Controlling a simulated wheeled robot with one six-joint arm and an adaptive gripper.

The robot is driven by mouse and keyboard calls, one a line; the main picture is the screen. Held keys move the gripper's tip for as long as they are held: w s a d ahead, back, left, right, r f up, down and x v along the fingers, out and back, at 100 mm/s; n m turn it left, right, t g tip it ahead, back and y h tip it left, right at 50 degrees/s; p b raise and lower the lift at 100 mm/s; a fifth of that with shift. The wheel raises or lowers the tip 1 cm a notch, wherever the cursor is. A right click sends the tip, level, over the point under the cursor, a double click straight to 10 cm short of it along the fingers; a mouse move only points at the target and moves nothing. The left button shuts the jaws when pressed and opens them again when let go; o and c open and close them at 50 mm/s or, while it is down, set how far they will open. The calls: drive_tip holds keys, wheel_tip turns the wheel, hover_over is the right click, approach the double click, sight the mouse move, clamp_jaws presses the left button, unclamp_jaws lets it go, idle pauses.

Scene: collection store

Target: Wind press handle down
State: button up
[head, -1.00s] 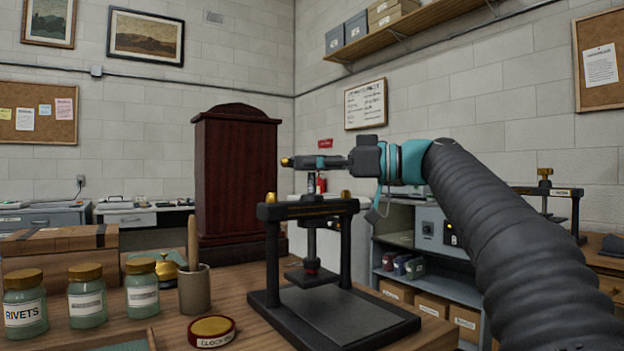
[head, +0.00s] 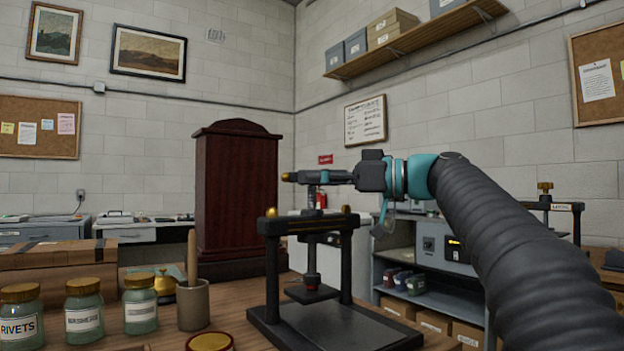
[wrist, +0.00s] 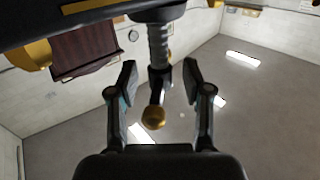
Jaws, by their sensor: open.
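The press (head: 312,222) stands on the wooden bench, a black frame with brass knobs on its crossbar and a flat base below. Its plate hangs on the screw above the base. The handle (head: 291,177) is a bar across the top of the screw with a brass end. My gripper (head: 338,178) comes in level from the right, above the crossbar, at the handle's right side. In the wrist view, my gripper (wrist: 159,82) has its fingers apart on either side of the handle's brass ball (wrist: 153,118), with gaps showing. The head view does not show the fingers clearly.
Several jars (head: 84,308), a round tin (head: 209,342) and a cup with a wooden-handled tool (head: 193,305) stand left of the press. A dark red cabinet (head: 236,195) is behind it. Grey shelving (head: 410,245) stands behind right.

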drive_tip(key=v, duration=1.1)
